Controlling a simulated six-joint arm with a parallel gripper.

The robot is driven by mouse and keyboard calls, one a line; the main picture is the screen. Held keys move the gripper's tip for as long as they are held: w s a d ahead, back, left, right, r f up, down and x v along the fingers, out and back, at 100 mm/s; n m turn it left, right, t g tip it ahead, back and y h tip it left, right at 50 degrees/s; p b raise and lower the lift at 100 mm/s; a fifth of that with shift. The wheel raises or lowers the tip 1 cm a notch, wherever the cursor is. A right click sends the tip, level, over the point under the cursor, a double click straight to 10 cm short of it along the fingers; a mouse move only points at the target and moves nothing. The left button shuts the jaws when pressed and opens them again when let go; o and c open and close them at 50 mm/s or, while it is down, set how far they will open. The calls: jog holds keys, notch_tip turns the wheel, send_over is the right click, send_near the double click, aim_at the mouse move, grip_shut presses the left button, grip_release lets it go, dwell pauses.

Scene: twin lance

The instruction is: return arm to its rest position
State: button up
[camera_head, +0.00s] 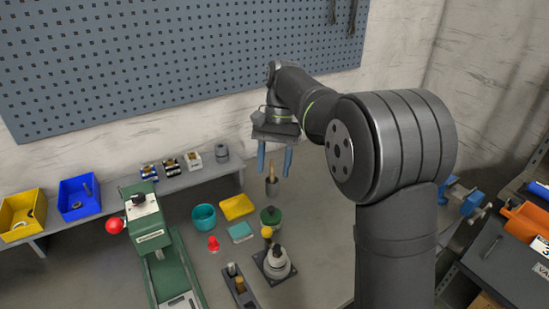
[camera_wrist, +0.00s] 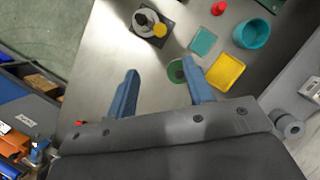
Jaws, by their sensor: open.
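My gripper (camera_head: 274,160) hangs over the back part of the workbench (camera_head: 320,235), with its two blue fingers apart and pointing down. A small grey cup with a tan piece (camera_head: 271,182) shows just below the fingers in the head view. In the wrist view my gripper (camera_wrist: 160,92) is open, with nothing visible between the fingers. A round green object (camera_wrist: 176,70) lies beyond the fingertips there, partly hidden by the right finger. My arm reaches in from the right side of the head view.
A green press (camera_head: 160,250) with a red knob stands at left. A teal bowl (camera_head: 204,217), yellow tray (camera_head: 237,207), red piece (camera_head: 213,243) and dark-based fixture (camera_head: 275,263) stand in the middle. Blue (camera_head: 79,197) and yellow (camera_head: 22,214) bins sit on the back shelf. A pegboard (camera_head: 180,55) hangs behind.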

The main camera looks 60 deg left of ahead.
aim_at(267, 230)
jog(key=shift+w+a+r, duration=0.15)
jog(key=shift+w+r, duration=0.05)
jog(key=shift+r, duration=0.45)
jog(key=shift+f, duration=0.15)
jog(key=x, duration=1.7)
jog(key=shift+s+f, duration=0.1)
